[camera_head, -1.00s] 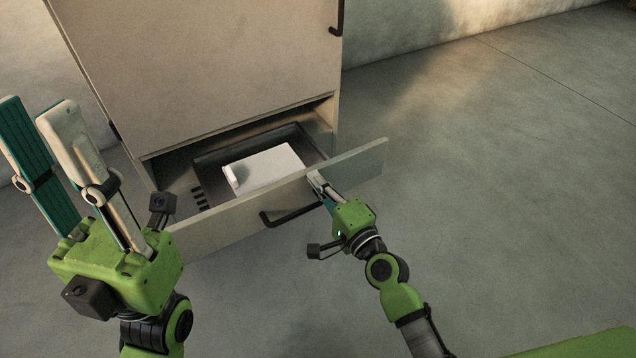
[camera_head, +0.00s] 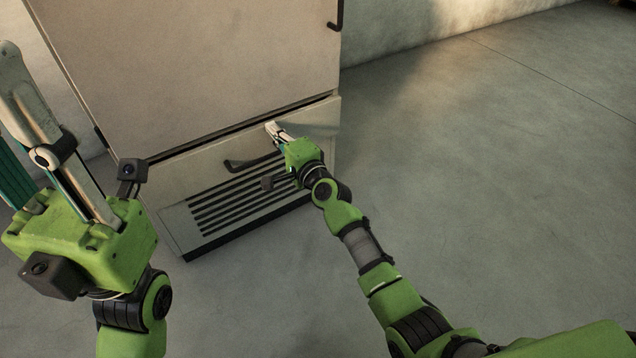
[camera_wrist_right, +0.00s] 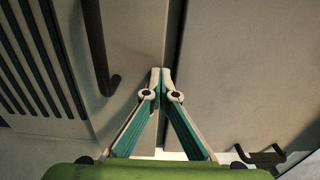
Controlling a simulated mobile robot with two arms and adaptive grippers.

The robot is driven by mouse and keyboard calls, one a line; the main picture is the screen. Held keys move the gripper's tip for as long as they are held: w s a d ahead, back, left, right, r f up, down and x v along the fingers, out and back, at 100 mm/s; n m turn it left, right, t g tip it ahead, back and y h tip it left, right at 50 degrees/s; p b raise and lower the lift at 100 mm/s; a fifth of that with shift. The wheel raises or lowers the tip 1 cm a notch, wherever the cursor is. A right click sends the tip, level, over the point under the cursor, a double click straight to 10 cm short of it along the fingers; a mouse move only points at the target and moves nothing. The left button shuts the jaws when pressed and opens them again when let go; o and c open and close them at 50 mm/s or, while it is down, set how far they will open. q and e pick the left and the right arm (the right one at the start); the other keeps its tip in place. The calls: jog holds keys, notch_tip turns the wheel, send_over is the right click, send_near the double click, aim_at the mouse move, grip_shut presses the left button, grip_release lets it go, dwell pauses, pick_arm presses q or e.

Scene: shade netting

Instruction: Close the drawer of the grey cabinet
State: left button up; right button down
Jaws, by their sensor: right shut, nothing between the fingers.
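The grey cabinet (camera_head: 190,70) stands at upper left in the head view. Its drawer front (camera_head: 195,178), with a dark bar handle (camera_head: 252,163), is almost flush with the body; a thin dark gap shows along its top edge. The drawer's inside is hidden. In the right wrist view the closed tips (camera_wrist_right: 161,74) lie beside the dark gap (camera_wrist_right: 173,35); contact is hard to tell. My left gripper (camera_head: 16,135) is raised at far left, fingers apart, partly cut off.
A slotted vent panel (camera_head: 240,200) is on the cabinet below the drawer. Another dark handle (camera_head: 337,15) is on the cabinet's upper right. The concrete floor (camera_head: 480,180) to the right is clear. A wall (camera_head: 400,40) stands behind.

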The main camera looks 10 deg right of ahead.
jog(key=shift+w+a+r, duration=0.2)
jog(key=shift+w, duration=0.55)
jog(key=shift+r, duration=0.15)
